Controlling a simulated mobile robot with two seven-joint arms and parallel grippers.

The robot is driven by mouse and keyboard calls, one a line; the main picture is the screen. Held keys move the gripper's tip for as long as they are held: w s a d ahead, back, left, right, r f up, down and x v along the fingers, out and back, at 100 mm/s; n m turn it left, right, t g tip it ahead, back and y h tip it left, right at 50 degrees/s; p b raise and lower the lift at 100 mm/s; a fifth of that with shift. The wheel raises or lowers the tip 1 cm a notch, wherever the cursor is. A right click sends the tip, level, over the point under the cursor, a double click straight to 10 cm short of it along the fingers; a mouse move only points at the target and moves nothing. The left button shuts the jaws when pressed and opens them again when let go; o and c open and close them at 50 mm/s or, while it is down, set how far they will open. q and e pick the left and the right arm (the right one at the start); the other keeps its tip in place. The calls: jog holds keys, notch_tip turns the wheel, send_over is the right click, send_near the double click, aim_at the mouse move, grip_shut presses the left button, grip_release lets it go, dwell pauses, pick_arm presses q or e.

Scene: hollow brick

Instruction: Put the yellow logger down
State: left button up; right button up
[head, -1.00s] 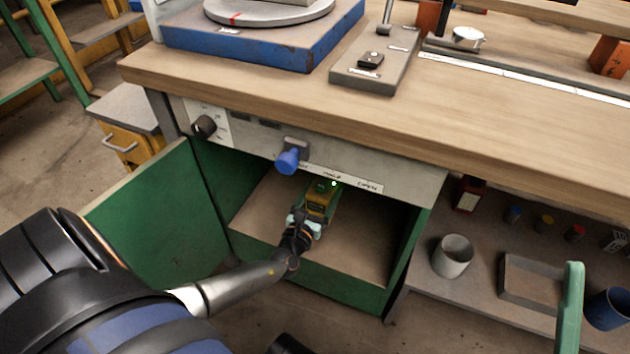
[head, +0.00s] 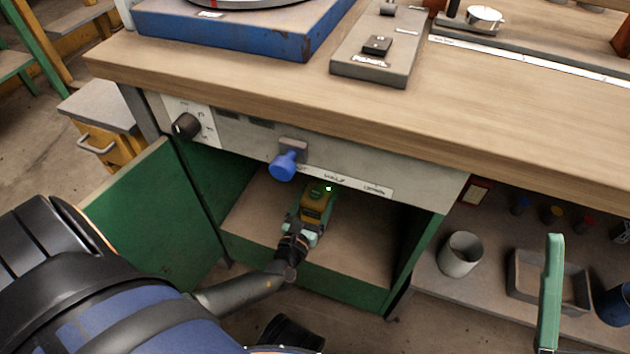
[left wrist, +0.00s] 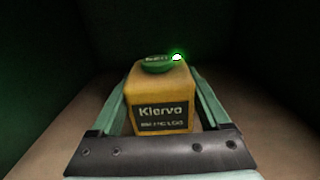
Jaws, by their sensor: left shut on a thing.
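The yellow logger (head: 314,206) is a small yellow box with a green top and a lit green lamp. It is inside the open green cabinet under the bench, over the cabinet floor (head: 352,248). I cannot tell whether the logger's underside touches the floor.
The green door (head: 150,225) stands open at the left. A blue knob (head: 284,165) juts from the panel above the opening. The wooden bench top (head: 270,92) overhangs the cabinet. A grey cup (head: 460,254) and a tray (head: 535,285) stand on the shelf at the right.

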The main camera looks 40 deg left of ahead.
pick_arm(q)
jog(key=o, duration=1.6)
jog(key=shift+f, duration=0.1)
